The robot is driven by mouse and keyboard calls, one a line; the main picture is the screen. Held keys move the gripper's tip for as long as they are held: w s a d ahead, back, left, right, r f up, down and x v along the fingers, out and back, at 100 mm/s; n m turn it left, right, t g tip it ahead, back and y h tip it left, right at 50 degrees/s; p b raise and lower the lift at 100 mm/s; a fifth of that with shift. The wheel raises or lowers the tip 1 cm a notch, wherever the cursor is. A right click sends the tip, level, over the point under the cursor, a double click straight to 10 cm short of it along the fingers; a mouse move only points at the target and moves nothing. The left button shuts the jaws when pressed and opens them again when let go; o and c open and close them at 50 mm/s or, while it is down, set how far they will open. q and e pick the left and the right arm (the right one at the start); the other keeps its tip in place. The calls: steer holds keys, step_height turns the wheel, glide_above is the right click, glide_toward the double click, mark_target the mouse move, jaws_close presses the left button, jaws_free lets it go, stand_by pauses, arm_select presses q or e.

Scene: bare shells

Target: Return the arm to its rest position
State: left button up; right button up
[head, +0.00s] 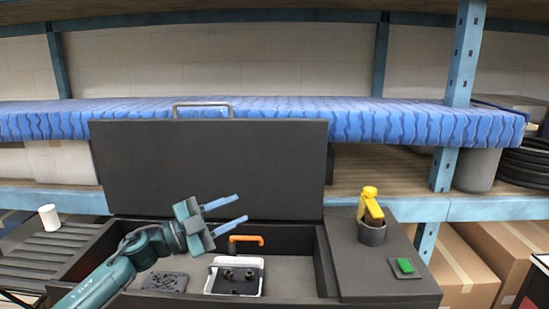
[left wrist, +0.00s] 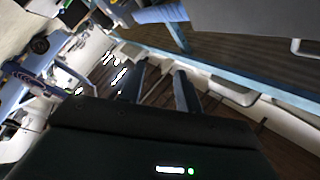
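My left gripper (head: 240,212) is in the middle of the head view, with its arm coming in from the lower left. Its two blue-grey fingers are spread apart with nothing between them. It is above the open dark case, in front of the raised lid (head: 210,165). In the left wrist view the same two fingers (left wrist: 163,90) stand apart and empty, with shelving blurred behind them. My right gripper is in neither view.
The open case (head: 325,265) holds an orange handle (head: 246,239), a white-edged tray with dark parts (head: 215,285) and a dark perforated plate (head: 165,282). A white cup (head: 49,217) is at left.

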arm_select(q)
steer(key=s+f+n+t+y, duration=0.1)
steer(key=s+f+n+t, duration=0.1)
steer(key=f, duration=0.1)
steer(key=s+f+n+t+y, duration=0.1)
steer(key=s+f+n+t, duration=0.1)
steer(key=f+n, duration=0.1)
steer(key=s+d+f+n+t+y, duration=0.1)
steer(key=f+n, duration=0.2)
steer(key=f, duration=0.1)
steer(key=shift+s+f+t+y, duration=0.3)
steer(key=shift+s+f+t, duration=0.05)
steer(key=shift+s+t, duration=0.05)
steer(key=s+a+f+n+g+y, duration=0.2)
steer(key=s+f+n+y, duration=0.3)
steer(key=s+f, duration=0.6)
steer(key=s+a+f+n+g+y, duration=0.2)
steer(key=s+a+f+n+y, duration=0.2)
steer(key=s+f, duration=0.7)
steer(key=s+n+y, duration=0.1)
steer(key=s+y, duration=0.1)
steer(key=s, duration=0.1)
steer(key=shift+f+n+g, duration=0.15)
steer(key=shift+n+g, duration=0.15)
steer(key=shift+n, duration=0.1)
